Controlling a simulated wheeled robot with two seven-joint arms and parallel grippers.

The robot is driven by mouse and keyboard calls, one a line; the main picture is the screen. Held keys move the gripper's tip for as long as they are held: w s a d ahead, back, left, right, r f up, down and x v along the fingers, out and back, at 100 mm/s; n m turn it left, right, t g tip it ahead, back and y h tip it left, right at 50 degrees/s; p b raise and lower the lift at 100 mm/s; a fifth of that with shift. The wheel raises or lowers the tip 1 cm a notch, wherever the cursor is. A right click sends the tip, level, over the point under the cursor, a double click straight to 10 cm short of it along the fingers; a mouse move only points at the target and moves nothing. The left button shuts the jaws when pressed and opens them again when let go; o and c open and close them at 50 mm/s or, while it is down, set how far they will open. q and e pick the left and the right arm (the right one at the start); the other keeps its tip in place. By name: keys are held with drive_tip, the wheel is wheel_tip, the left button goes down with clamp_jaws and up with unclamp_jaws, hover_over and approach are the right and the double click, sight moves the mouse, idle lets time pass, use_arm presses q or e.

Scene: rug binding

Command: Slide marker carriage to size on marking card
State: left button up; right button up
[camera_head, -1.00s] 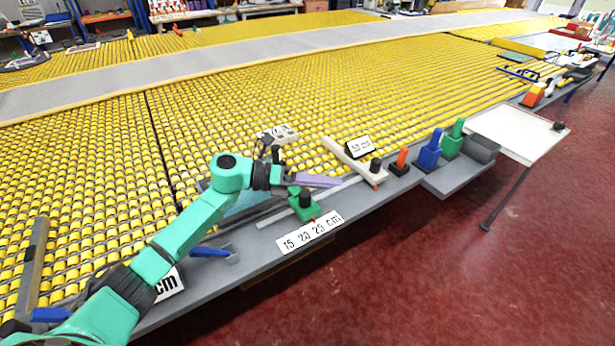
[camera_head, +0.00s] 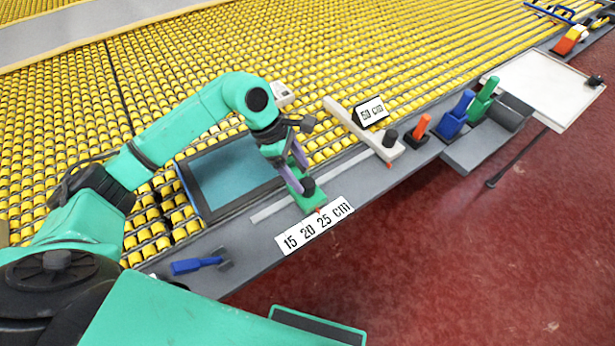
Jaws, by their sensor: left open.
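The marker carriage (camera_head: 313,202) is a small green block with a black upright knob and a red pointer. It sits on the pale rail (camera_head: 268,211) along the grey bench. The white marking card (camera_head: 314,227), reading 15 20 25 cm, is just in front of it. The red pointer is by the 20 to 25 part of the card; I cannot tell the exact figure. My left gripper (camera_head: 299,176) is open, its purple fingers pointing down at the carriage's knob. I cannot tell whether they touch it. My right gripper is not in view.
Orange (camera_head: 420,126), blue (camera_head: 455,116) and green (camera_head: 482,98) upright pieces stand beyond. A blue-handled tool (camera_head: 194,265) lies left. A dark-framed tray (camera_head: 196,201) is behind.

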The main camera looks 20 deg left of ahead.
sight(307, 181)
use_arm(q)
drive_tip(key=x, duration=0.4)
drive_tip(key=shift+w+d+f+p, duration=0.1)
drive_tip(key=shift+d+f+p, duration=0.05)
drive_tip(key=shift+f+p, duration=0.2)
drive_tip(key=shift+d+f, duration=0.1)
drive_tip(key=c, duration=0.8)
clamp_jaws()
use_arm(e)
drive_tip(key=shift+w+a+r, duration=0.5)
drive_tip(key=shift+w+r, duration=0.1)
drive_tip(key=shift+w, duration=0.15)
use_arm(q)
drive_tip(key=shift+w, duration=0.1)
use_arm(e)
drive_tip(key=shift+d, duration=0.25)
